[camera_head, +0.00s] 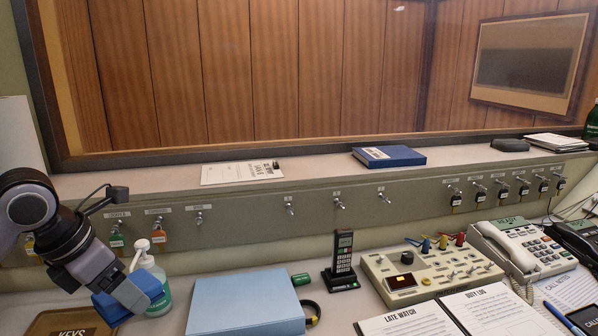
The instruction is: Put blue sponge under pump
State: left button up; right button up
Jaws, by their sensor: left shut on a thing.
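My left gripper (128,294) is at the lower left, shut on the blue sponge (108,308). The sponge shows on both sides of the fingers. The pump bottle (158,283), with a white pump head (141,246) and a teal label, stands just behind and to the right of the gripper. The sponge and gripper hide part of the bottle's lower left side. I cannot tell whether the sponge touches the bottle or the desk. My right gripper is not in view.
A light blue binder (245,303) lies right of the bottle. A brown "KEYS" tray (45,322) is at the lower left. A black handset (341,262), a beige control panel (432,274) and a white telephone (515,247) stand farther right. Keys hang along the ledge.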

pick_arm(q)
jog(key=m, duration=0.1)
jog(key=m+g+h, duration=0.1)
jog(key=m, duration=0.1)
jog(key=d+m+p, duration=0.1)
jog(key=shift+s+d+f+m, duration=0.1)
jog(key=shift+s+f+m, duration=0.2)
jog(key=shift+s+m, duration=0.1)
jog(key=m, duration=0.1)
jog(key=m+g, duration=0.1)
jog(key=m, duration=0.1)
jog(key=shift+s+d+f+g+h+p, duration=0.15)
jog(key=shift+d+g+h+p, duration=0.15)
jog(key=shift+d+h+p, duration=0.1)
jog(key=m, duration=0.2)
jog(key=m+g, duration=0.1)
jog(key=shift+s+d+f+p, duration=0.2)
jog(key=shift+s+d+p, duration=0.1)
jog(key=shift+p, duration=0.1)
jog(key=shift+s+d+f+m+g+y+p, duration=0.25)
jog(key=shift+s+d+m+g+y+p, duration=0.35)
jog(key=shift+m, duration=2.45)
jog(key=shift+s+d+f+m+g+y+p, duration=0.35)
jog(key=shift+s+m+g+y+p, duration=0.5)
jog(key=shift+m, duration=2.15)
jog(key=shift+s+d+f+m+g+y+p, duration=0.15)
jog(key=shift+s+d+m+g+y+p, duration=0.55)
jog(key=shift+m, duration=2.35)
